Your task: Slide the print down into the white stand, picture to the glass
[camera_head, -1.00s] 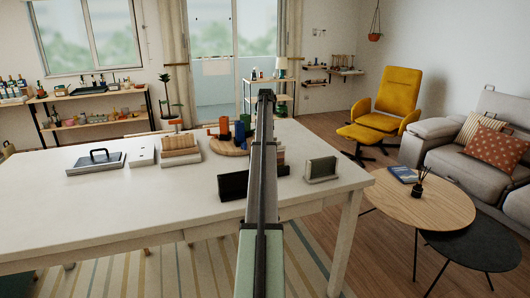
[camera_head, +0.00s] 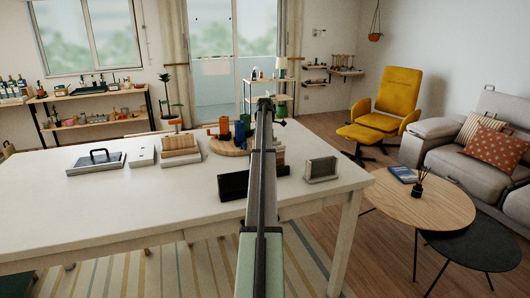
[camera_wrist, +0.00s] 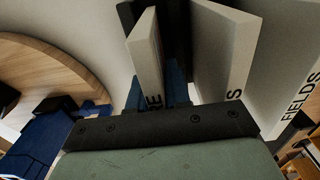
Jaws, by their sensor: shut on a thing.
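The white stand (camera_head: 321,180) is on the table's right side with a grey-green pane upright in it. My gripper (camera_wrist: 165,85) is partly seen in the wrist view, reaching down among upright pale slabs lettered "RE", "S" and "FIELDS". It is shut on a thin piece, which I take to be the print; a patch of blue (camera_wrist: 176,88) shows between the slabs there. The slabs and my gripper's dark body hide most of it, so its picture side cannot be told. In the head view my arm hides the gripper and the held piece.
A black stand (camera_head: 233,185) is left of my arm, near the white stand. A round wooden board (camera_head: 228,147) with blue, orange and green items is behind it. A handled flat case (camera_head: 96,162), a white box (camera_head: 143,156) and a wooden rack (camera_head: 181,150) are further left. The table's front left is clear.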

